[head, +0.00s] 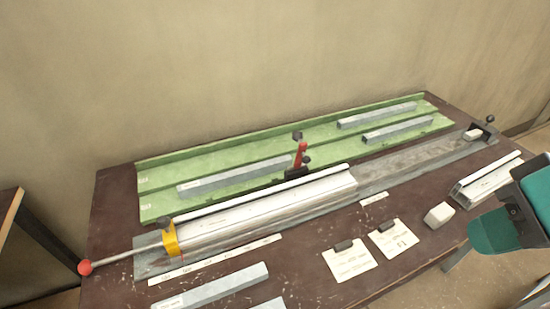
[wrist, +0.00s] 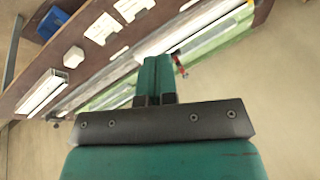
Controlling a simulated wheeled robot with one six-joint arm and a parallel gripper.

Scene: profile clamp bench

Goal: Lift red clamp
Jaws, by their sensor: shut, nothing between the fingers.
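The red clamp (head: 301,153) stands upright at the back edge of the white profile (head: 260,205), near the middle of the bench in the head view. It has a dark knob on top and a dark base. In the wrist view the red clamp (wrist: 177,61) is small, just right of my fingers. My gripper (wrist: 155,62) is shut and empty, its green fingers together. In the head view my gripper (head: 492,232) hangs at the right edge, in front of the bench's right end and well apart from the clamp. Its fingertips are hard to make out there.
A green tray (head: 150,178) with several grey bars lies along the back. A yellow clamp (head: 170,240) and a red-knobbed rod (head: 86,267) are at the left. Clipped paper cards (head: 348,262), a white block (head: 438,215) and a short profile (head: 485,182) lie in front.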

